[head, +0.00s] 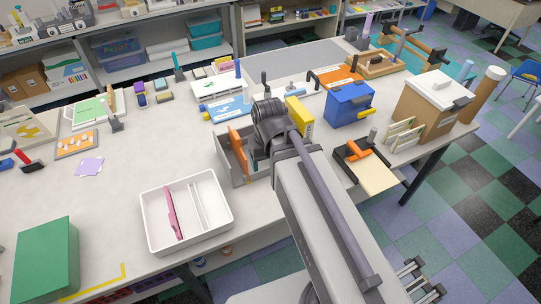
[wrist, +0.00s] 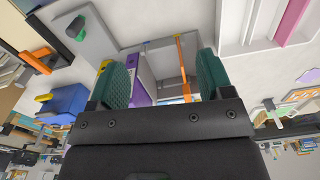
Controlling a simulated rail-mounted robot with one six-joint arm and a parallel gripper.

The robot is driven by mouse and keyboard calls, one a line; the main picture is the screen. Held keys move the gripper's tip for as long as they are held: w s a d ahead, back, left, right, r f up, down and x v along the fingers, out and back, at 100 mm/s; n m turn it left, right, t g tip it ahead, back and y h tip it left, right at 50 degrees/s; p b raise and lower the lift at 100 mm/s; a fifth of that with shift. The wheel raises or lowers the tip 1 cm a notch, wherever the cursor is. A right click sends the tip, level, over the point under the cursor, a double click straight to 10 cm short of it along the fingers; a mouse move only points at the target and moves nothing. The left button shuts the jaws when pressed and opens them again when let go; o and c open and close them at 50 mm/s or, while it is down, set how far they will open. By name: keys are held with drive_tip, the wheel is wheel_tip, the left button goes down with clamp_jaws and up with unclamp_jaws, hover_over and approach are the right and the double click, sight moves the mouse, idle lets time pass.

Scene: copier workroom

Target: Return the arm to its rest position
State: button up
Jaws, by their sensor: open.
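My arm (head: 325,220) reaches from the lower right of the head view up over the table, its dark wrist joints (head: 270,125) above the grey open box (head: 236,168). In the wrist view my gripper (wrist: 164,68) is open, its two green finger pads wide apart, with no object clearly held. Beyond the pads the grey box shows, with an orange upright piece (wrist: 183,68) and a purple item (wrist: 141,82) inside it. In the head view the fingertips are hidden behind the arm, so their gap from the box cannot be told.
A white tray (head: 152,232) with a pink item stands left of the grey box. A yellow box (head: 299,117), blue box (head: 350,103) and orange-handled tool (head: 362,150) stand near the arm. A green block (head: 46,262) is at front left. The left-middle tabletop is mostly clear.

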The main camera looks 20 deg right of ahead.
wheel_tip(320, 180, down, 11)
drive_tip(key=s+b, duration=0.1)
drive_tip(key=b, duration=1)
drive_tip(key=shift+a, duration=0.2)
